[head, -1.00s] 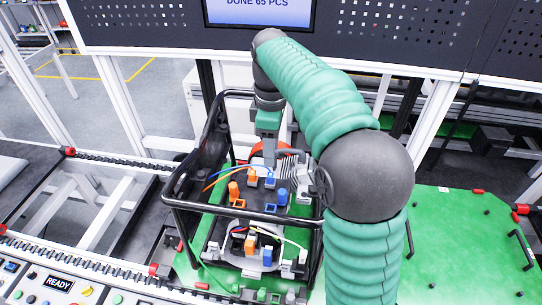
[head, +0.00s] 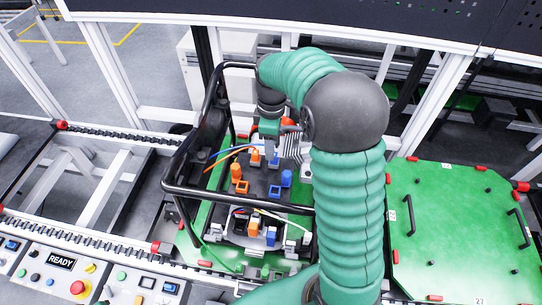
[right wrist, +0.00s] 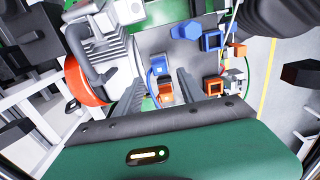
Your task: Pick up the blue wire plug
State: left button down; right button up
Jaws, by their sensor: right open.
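The blue wire plug (head: 274,160) is a small blue plug beside a small orange plug (head: 255,157) on the dark plate inside the black frame. In the right wrist view the blue plug (right wrist: 158,68) lies between my right gripper's fingers, with the orange plug (right wrist: 165,93) just beside it. My right gripper (right wrist: 159,85) is open, pointing down at the plugs, with nothing clamped. In the head view the right gripper (head: 268,143) is directly above the plugs, its fingertips partly hidden. I cannot tell whether a finger touches a plug. My left gripper is not in view.
A finned grey motor (right wrist: 100,45) with a red-orange ring stands close beside the gripper. Larger blue (head: 286,178) and orange (head: 236,172) connectors sit nearer on the plate. The black tube frame (head: 240,203) surrounds the unit. A green pallet (head: 450,235) lies to the right.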

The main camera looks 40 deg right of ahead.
jog(key=f, duration=0.1)
jog(key=d+f, duration=0.1)
jog(key=f, duration=0.1)
jog(key=shift+s+d+p, duration=0.3)
jog(key=shift+p, duration=0.05)
jog(key=shift+s+d+f, duration=0.1)
jog(key=shift+f, duration=0.15)
jog(key=shift+a+r, duration=0.1)
jog(key=shift+a, duration=0.4)
jog(key=shift+a+r, duration=0.15)
jog(key=shift+a, duration=0.4)
jog(key=c, duration=0.5)
jog(key=shift+a, duration=0.1)
jog(key=shift+c, duration=0.9)
jog(key=shift+w, duration=0.2)
jog(key=shift+c, duration=1.4)
jog(key=shift+s+d, duration=0.2)
jog(key=shift+d, duration=0.35)
grip_shut()
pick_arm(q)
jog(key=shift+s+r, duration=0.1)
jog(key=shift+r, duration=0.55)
pick_arm(e)
jog(key=shift+w+a, duration=0.1)
jog(key=shift+a, duration=0.1)
